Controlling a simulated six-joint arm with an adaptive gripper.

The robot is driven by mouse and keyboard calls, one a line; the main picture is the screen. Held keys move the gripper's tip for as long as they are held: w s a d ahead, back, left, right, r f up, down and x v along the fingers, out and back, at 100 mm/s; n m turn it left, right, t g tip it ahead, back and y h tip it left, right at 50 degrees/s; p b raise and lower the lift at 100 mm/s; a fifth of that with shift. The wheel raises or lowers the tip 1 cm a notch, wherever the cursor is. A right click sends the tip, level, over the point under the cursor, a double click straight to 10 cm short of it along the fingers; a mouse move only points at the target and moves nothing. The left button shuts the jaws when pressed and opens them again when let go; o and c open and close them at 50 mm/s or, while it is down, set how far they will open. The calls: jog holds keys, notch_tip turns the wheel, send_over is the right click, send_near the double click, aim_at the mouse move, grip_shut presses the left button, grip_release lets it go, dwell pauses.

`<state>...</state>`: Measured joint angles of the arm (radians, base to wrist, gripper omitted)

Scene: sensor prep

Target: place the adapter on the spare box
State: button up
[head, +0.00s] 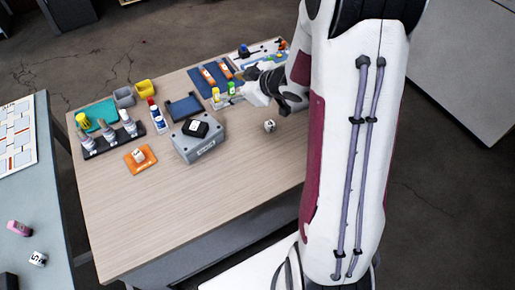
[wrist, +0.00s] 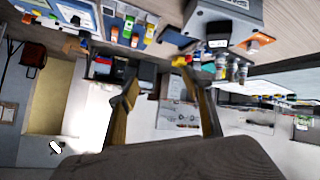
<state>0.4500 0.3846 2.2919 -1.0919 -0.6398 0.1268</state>
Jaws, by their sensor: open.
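A grey box (head: 199,143) with a white label stands near the middle of the table; I take it as the spare box. A small black block (head: 195,128), which looks like the adapter, lies on its top. In the wrist view the grey box (wrist: 222,14) is at the top, with a black block (wrist: 218,35) at it. My gripper (head: 272,86) is over the table's far right part, to the right of the box and apart from it. In the wrist view my gripper (wrist: 157,78) has its fingers spread, with nothing between them.
A rack of bottles (head: 112,141) and an orange pad (head: 140,158) stand left of the box. The table's front (head: 190,215) is clear.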

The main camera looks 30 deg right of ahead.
jog(key=s+d+r+m+g+h, duration=0.15)
jog(key=s+r+m+h, duration=0.4)
jog(key=s+r, duration=0.6)
jog(key=s+a+r+m+g+y, duration=0.1)
jog(key=s+a, duration=0.5)
jog(key=s, duration=0.4)
jog(key=s+a+r+m+g+y, duration=0.1)
jog(key=s+a, duration=0.4)
jog(key=s, duration=0.5)
jog(key=shift+a+r+g+y, duration=0.35)
jog(key=shift+a+r+g, duration=0.05)
jog(key=shift+r+g, duration=0.25)
